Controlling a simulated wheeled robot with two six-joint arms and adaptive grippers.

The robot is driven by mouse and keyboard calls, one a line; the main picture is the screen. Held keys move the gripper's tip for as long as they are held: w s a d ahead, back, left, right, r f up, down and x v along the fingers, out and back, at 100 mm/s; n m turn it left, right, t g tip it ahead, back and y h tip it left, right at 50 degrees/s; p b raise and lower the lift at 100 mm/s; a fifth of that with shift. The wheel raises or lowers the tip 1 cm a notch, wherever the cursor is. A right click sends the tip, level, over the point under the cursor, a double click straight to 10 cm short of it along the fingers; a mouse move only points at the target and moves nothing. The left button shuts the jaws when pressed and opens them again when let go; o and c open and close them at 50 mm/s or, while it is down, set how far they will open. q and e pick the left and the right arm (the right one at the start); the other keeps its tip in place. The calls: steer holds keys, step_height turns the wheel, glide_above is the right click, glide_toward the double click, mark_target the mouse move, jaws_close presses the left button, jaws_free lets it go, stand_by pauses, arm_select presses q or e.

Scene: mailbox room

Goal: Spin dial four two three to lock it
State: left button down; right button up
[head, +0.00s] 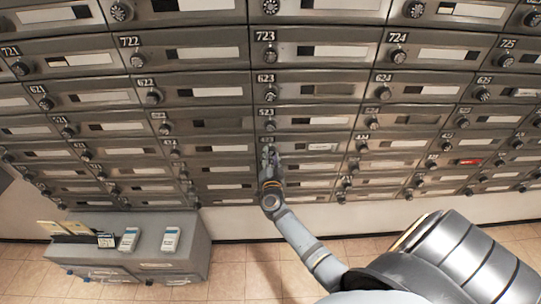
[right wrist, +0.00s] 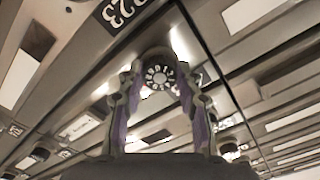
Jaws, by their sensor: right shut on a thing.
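My right gripper (head: 268,155) reaches up to the mailbox wall in the 723 column, below the box marked 523. It hides the dial there in the head view. In the right wrist view my right gripper (right wrist: 160,78) has its two fingers on either side of a round black dial (right wrist: 158,73) with white numerals, and it is shut on it. A label ending in 23 (right wrist: 118,12) is above the dial; its first digit is hard to read. My left gripper is in neither view.
Rows of grey metal mailbox doors with black dials, such as the 623 dial (head: 269,90), surround the gripper. A grey cabinet (head: 190,265) with cards and two small white devices stands at lower left. The tiled floor (head: 235,275) is clear beside it.

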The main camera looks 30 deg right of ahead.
steer(key=m, duration=0.3)
steer(key=shift+m, duration=0.3)
steer(key=m, duration=0.3)
steer(key=shift+m, duration=0.3)
steer(key=m, duration=0.3)
steer(key=shift+m+b, duration=0.4)
steer(key=m+b, duration=0.1)
steer(key=m, duration=0.2)
steer(key=shift+m, duration=0.3)
steer(key=m+b, duration=0.1)
steer(key=m, duration=0.2)
steer(key=shift+f+m, duration=0.1)
steer(key=shift+m, duration=0.2)
steer(key=m+b, duration=0.1)
steer(key=m, duration=0.2)
steer(key=shift+m+b, duration=0.3)
steer(key=shift+b, duration=0.1)
steer(key=m+b, duration=0.2)
steer(key=m, duration=0.3)
steer(key=shift+m+b, duration=0.8)
steer(key=shift+m, duration=0.4)
